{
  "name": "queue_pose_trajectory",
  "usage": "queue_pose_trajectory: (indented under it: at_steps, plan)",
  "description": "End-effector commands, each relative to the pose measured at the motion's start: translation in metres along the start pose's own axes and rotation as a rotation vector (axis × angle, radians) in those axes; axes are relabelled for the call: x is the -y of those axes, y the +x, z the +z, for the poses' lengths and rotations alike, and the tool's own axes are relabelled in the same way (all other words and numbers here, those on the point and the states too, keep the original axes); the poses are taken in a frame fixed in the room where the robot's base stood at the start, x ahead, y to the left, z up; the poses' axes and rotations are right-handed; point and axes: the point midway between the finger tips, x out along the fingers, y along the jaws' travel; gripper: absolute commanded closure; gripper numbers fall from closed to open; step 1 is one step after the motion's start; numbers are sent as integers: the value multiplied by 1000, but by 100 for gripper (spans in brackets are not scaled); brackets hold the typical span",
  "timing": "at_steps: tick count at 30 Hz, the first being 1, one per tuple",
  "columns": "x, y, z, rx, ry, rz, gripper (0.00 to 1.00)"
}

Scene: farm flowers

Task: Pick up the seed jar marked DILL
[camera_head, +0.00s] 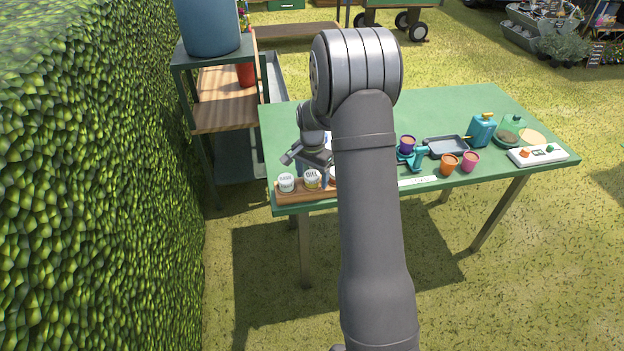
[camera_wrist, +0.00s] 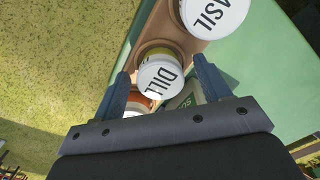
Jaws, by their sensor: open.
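The DILL jar has a white lid with black letters and a yellowish band below it; it shows in the wrist view (camera_wrist: 162,76) and in the head view (camera_head: 312,179). It stands in a wooden rack (camera_head: 293,194) at the table's front left corner. My gripper (camera_head: 318,165) is over the rack, pointing down. In the wrist view my open gripper (camera_wrist: 160,68) has one finger on each side of the DILL lid, with gaps showing. I cannot tell how far the fingertips are above the jar. Nothing is held.
The BASIL jar (camera_wrist: 214,14) stands beside DILL, at the rack's left end in the head view. Another jar (camera_wrist: 138,105) with an orange band is partly hidden by my gripper. The green table (camera_head: 440,105) also bears pots, a tray and bottles to the right.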

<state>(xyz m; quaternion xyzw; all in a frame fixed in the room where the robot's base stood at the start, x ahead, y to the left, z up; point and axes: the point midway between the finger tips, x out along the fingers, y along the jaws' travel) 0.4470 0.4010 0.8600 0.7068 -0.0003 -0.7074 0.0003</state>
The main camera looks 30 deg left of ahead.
Motion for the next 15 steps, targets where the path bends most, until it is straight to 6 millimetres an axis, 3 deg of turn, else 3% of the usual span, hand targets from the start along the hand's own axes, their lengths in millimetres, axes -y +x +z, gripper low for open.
queue_pose_trajectory:
  at_steps: [7, 14, 15]
  plan:
    - [0, 1, 0, -1, 0, -1, 32]
    - [0, 1, 0, -1, 0, -1, 78]
    - [0, 1, 0, -1, 0, -1, 79]
